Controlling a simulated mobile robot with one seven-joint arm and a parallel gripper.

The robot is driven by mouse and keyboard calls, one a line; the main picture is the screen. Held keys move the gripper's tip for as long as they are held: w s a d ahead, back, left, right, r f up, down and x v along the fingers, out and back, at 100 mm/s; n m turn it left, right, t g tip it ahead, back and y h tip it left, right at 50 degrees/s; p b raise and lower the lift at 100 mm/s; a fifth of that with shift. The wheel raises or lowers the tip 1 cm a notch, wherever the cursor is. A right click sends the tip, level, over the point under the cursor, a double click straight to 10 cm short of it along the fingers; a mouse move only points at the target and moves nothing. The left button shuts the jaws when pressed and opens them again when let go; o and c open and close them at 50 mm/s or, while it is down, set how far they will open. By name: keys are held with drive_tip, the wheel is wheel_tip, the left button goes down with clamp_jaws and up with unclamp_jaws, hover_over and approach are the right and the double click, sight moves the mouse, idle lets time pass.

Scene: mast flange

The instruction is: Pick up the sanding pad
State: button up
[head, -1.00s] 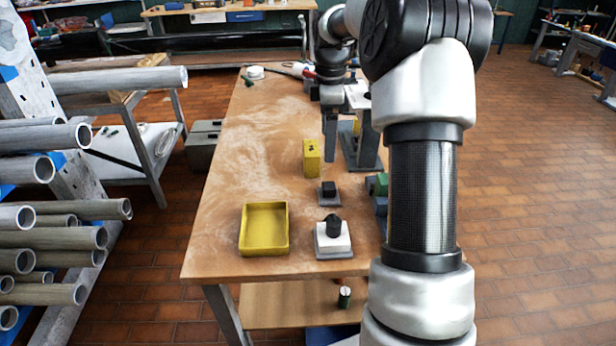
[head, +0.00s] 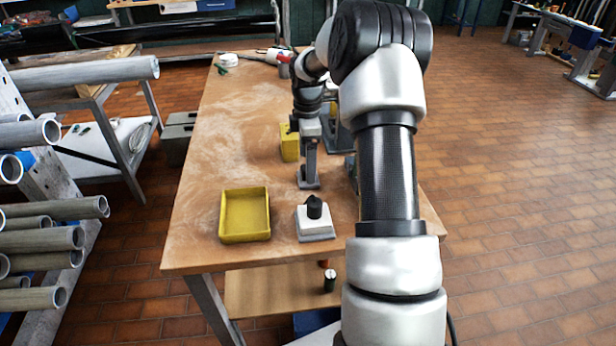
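A small flat grey pad (head: 309,184) lies on the wooden table; it may be the sanding pad. My gripper (head: 311,175) points down right over it, with its fingers reaching down to the pad's top. The fingers line up in this view and hide the pad's black grip, so I cannot tell whether they are open or closed on it. A white block with a black knob (head: 315,222) on a grey base stands nearer the table's front edge; it could also be a pad.
A yellow tray (head: 245,215), empty, sits at the front left of the table (head: 225,130). A yellow block (head: 289,143) stands just behind my gripper. A grey stand is partly hidden behind my arm. The table's left side is mostly clear.

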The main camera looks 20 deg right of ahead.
drive_tip(key=f, duration=0.4)
drive_tip(key=shift+w+d+f, duration=0.2)
drive_tip(key=shift+w+f, duration=0.1)
drive_tip(key=shift+f, duration=0.05)
drive_tip(key=c, duration=1.1)
drive_tip(key=shift+r+p, duration=0.35)
drive_tip(key=shift+r, duration=4.7)
drive_tip(key=shift+c, duration=0.2)
